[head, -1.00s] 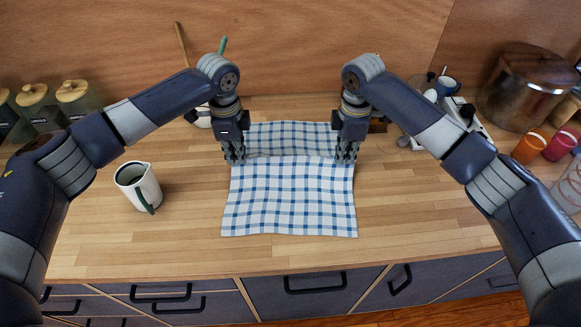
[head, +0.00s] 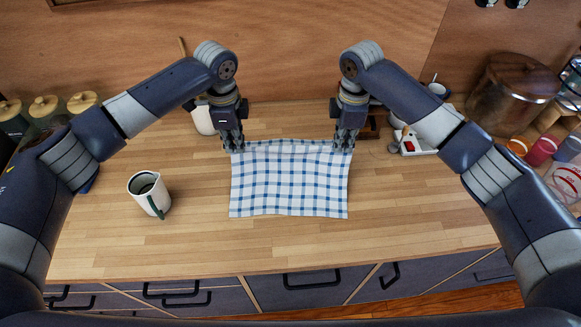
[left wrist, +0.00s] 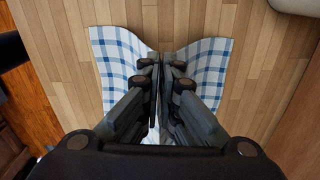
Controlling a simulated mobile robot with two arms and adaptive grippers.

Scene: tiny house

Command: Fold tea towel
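The blue-and-white checked tea towel (head: 289,185) lies on the wooden counter, its near part spread fairly flat. A crease runs across it near the far edge, between my grippers. My left gripper (head: 233,147) is at its left edge, and my right gripper (head: 345,147) is at its right edge. In the left wrist view, the towel (left wrist: 118,60) spreads on both sides of the left fingers (left wrist: 160,62) and dips toward them, pinched between them. The right fingertips appear closed on the cloth. The part of the towel behind the crease is mostly hidden.
A white jug (head: 150,194) stands at the left. Canisters (head: 45,108) are at the back left, and a white pot (head: 204,120) is behind my left gripper. A large metal pot (head: 510,88) and coloured cups (head: 541,150) are at the right. The counter in front of the towel is clear.

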